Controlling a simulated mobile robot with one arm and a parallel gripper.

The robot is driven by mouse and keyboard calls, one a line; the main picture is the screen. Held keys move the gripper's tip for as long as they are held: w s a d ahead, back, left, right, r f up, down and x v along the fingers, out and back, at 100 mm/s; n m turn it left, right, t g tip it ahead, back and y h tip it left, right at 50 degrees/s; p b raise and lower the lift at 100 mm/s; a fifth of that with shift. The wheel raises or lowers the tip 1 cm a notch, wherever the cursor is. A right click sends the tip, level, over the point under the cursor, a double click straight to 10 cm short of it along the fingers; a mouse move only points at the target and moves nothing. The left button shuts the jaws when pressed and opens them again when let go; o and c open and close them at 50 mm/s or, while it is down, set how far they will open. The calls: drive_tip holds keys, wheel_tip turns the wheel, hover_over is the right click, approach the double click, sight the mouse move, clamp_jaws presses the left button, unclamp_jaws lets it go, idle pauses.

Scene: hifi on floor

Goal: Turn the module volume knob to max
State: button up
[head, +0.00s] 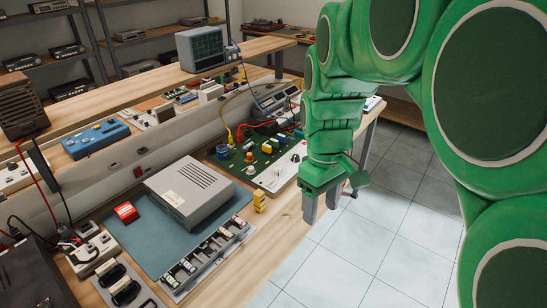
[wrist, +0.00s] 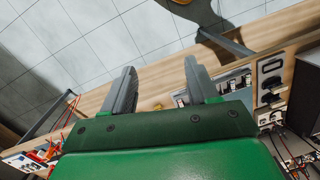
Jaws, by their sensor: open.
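A green circuit board (head: 243,152) with several knobs and parts lies on the bench. A white panel (head: 279,171) with small dark and light controls adjoins its right side. A grey vented box (head: 188,190) sits on a teal mat (head: 152,236) to the left. I cannot tell which control is the module volume knob. My gripper (head: 321,206) is open and empty, pointing down beyond the bench's front edge, right of the white panel. In the wrist view its two fingers (wrist: 160,68) are spread apart, with the bench edge behind them.
A tool tray (head: 207,258), a yellow block (head: 259,201) and a red box (head: 125,212) stand near the grey box. An oscilloscope (head: 201,49) stands on the raised shelf behind. Tiled floor (head: 350,250) lies open right of the bench.

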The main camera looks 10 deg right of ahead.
drive_tip(key=w+n, duration=0.4)
drive_tip(key=w, duration=0.7)
drive_tip(key=n+t, duration=0.1)
drive_tip(key=n, duration=1.3)
hover_over(278, 169)
drive_tip(key=f, duration=1.6)
drive_tip(key=shift+s, duration=0.2)
drive_tip(key=shift+w+f, duration=0.3)
drive_tip(key=shift+f, duration=3.85)
drive_tip(key=c, duration=1)
